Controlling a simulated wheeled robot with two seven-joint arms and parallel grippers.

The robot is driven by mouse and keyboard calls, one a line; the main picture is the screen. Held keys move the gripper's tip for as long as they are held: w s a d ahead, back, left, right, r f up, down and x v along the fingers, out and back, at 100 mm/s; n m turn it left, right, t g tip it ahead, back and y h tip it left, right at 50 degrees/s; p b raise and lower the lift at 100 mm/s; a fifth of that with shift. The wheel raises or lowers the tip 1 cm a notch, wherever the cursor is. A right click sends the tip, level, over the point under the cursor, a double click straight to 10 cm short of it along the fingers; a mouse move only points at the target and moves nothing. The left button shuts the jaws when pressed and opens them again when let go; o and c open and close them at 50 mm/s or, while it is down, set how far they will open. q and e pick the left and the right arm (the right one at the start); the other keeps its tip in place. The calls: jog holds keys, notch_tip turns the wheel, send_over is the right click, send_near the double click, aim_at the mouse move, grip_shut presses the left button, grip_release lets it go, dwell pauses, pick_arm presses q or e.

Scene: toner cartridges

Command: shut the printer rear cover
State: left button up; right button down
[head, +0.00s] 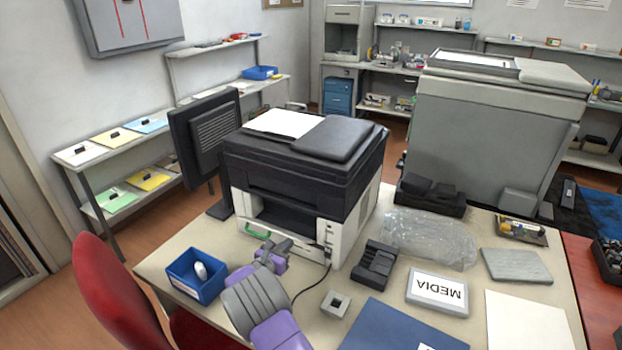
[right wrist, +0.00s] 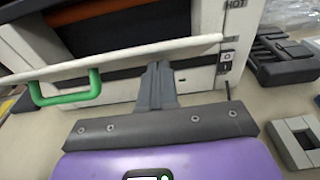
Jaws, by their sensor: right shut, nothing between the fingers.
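The black and white printer (head: 300,180) stands on the table, with a dark opening in the side facing me. Its white rear cover (head: 284,248) with a green handle (head: 257,231) is folded down below that opening. In the right wrist view the cover (right wrist: 120,62) shows nearly edge-on, its green handle (right wrist: 66,92) at the left and the dark interior above it. My right gripper (head: 272,246) is shut and empty; its fingertips (right wrist: 158,68) are at the cover's near edge. I cannot tell whether they touch. My left gripper is not in view.
A blue bin (head: 196,286) with a white item stands left of my right arm. A black holder (head: 374,264), a small grey square block (head: 336,304) and a MEDIA sign (head: 438,292) lie to the right. A dark cable runs near the printer's corner. A red chair (head: 110,290) is at the left.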

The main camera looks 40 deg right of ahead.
aim_at(289, 235)
jog(key=shift+w+d+r+p, duration=0.3)
jog(key=shift+d+r+p, duration=0.15)
jog(key=shift+d+r, duration=0.4)
jog(key=shift+w+d+r, duration=0.25)
jog(key=shift+d+r, duration=0.05)
jog(key=shift+d, duration=0.25)
jog(key=shift+w+d+r, duration=0.2)
jog(key=shift+d+r, duration=0.05)
jog(key=shift+d, duration=0.35)
jog(key=shift+w+d+r, duration=0.1)
jog(key=shift+w+d, duration=0.25)
jog(key=shift+d, duration=0.25)
jog(key=shift+f+p+v, duration=0.2)
jog(key=shift+p+v, duration=0.05)
jog(key=shift+v, duration=1.1)
jog(key=shift+f+p+v, duration=0.25)
jog(key=shift+v, duration=1.05)
jog(key=shift+f+p+v, duration=0.2)
jog(key=shift+p+v, duration=0.05)
jog(key=shift+v, duration=1.1)
jog(key=shift+s, duration=0.1)
